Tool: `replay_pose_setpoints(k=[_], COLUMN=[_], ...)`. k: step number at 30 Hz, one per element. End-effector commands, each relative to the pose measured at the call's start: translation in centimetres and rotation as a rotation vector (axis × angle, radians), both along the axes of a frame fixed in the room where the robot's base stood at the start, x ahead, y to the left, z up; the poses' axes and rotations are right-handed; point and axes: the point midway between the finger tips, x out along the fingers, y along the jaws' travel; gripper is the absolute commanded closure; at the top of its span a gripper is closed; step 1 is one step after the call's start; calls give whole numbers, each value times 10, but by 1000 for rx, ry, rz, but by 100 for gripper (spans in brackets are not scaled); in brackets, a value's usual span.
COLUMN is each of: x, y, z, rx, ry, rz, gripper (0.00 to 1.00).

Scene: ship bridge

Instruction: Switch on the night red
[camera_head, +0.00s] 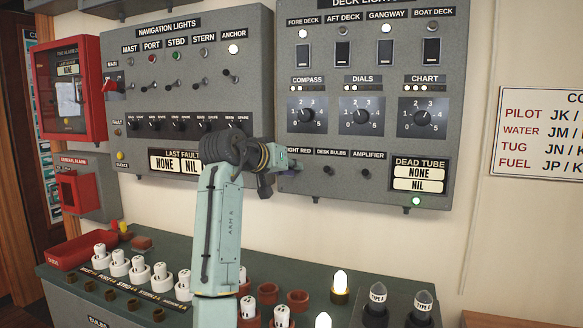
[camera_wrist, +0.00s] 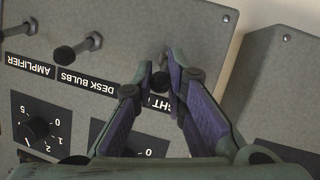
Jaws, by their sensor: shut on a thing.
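The night red switch is a small toggle under the partly covered label "NIGHT RED" (camera_head: 300,151), at the lower left of the right-hand grey panel. In the wrist view, which is turned upside down, its dark knob (camera_wrist: 160,84) sits between my two fingertips. My gripper (camera_head: 294,166) is shut on this knob and comes at the panel from the left. The fingers (camera_wrist: 161,80) hide part of the lever and label, so I cannot tell its position for sure. The desk bulbs toggle (camera_head: 330,170) and amplifier toggle (camera_head: 366,173) stand to the right.
The navigation lights panel (camera_head: 190,90) is left, behind my arm. Above the switch are compass (camera_head: 307,116), dials (camera_head: 361,116) and chart (camera_head: 423,118) knobs. The dead tube display (camera_head: 420,178) is right.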

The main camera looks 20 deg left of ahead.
Motion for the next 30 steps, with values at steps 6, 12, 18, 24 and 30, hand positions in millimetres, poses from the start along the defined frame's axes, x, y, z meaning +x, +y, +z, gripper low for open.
replay_pose_setpoints(k=[6,12,18,24,30], x=[0,0,0,-7,-41], y=[2,1,0,3,11], z=[5,3,2,5,16], rx=[1,0,0,0,1], ry=[-13,-9,-7,-8,-9], rz=[6,3,2,3,3], gripper=[78,65,65,65,65])
